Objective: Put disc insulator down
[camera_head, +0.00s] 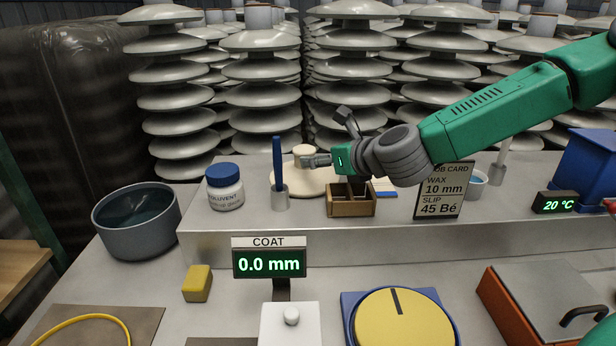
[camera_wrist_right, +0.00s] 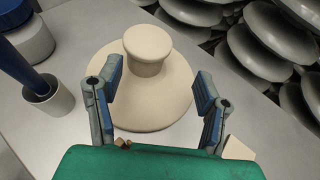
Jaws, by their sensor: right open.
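The cream disc insulator (camera_head: 288,178) lies flat on the raised grey shelf, its round knob on top. In the right wrist view, the insulator (camera_wrist_right: 163,100) shows its wide disc and the knob (camera_wrist_right: 148,48). My right gripper (camera_head: 312,160) reaches in from the right, close to the knob. In the wrist view its two fingers (camera_wrist_right: 160,80) are spread wide over the disc, with the knob just beyond their tips and a gap to it. Nothing is between the fingers. The arm hides part of the disc's right side in the head view. My left gripper is not in view.
A blue rod in a grey cup (camera_head: 279,195) and a solvent jar (camera_head: 224,188) stand left of the disc. A wooden box (camera_head: 351,207) and a job card (camera_head: 443,192) are to the right. Insulator stacks (camera_head: 180,90) fill the back. A yellow turntable (camera_head: 400,325) stands in front.

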